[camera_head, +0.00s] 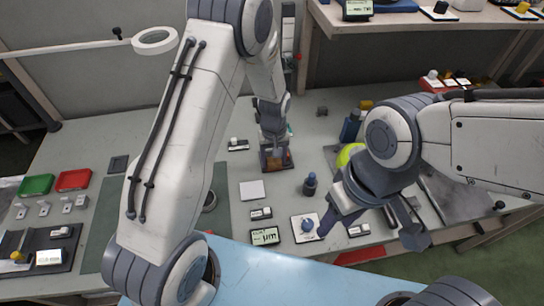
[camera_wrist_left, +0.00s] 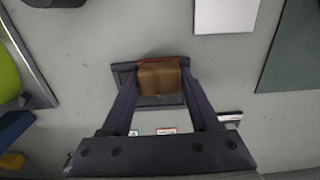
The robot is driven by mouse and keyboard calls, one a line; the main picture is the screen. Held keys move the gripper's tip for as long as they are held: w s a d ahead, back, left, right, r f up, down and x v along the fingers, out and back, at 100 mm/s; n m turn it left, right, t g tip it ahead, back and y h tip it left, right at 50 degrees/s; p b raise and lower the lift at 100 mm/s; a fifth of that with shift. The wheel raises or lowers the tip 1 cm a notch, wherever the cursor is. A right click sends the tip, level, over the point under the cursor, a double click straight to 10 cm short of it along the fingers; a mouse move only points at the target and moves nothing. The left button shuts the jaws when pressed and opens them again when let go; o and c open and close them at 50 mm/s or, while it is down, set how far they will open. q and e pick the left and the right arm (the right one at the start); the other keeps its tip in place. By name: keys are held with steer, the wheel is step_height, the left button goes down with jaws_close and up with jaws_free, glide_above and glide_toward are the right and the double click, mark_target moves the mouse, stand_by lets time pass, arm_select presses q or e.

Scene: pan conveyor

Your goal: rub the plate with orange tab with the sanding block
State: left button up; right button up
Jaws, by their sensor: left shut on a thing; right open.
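My left gripper (camera_head: 275,146) is shut on a brown sanding block (camera_wrist_left: 160,77), one fingertip on each side of it. The block also shows in the head view (camera_head: 277,160). It is over a dark square piece (camera_wrist_left: 123,76) on the bench; I cannot tell whether they touch. A thin orange-red strip shows along the block's far edge. Below it in the wrist view, a pale piece with green and red marks (camera_wrist_left: 166,131) is partly hidden by my gripper. I cannot clearly identify the plate with the orange tab. My right gripper (camera_head: 372,228) is open at the right.
A bare white square (camera_head: 252,190) lies on the bench. A white pad with a blue knob (camera_head: 307,228), a dark blue bottle-like thing (camera_head: 310,184) and a small display (camera_head: 265,236) stand nearer. Green and red trays (camera_head: 36,185) lie at the left. Bare bench shows around my left gripper.

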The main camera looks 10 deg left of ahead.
mark_target(274, 159)
arm_select(q)
step_height(274, 159, up, 2)
steer(key=shift+r+p, duration=0.1)
steer(key=shift+p, duration=0.3)
steer(key=shift+w+r, duration=0.1)
steer(key=shift+r, duration=0.25)
steer(key=shift+r+p, duration=0.85)
steer(key=shift+p, duration=0.05)
steer(key=shift+r+p, duration=1.5)
steer(key=shift+r, duration=0.3)
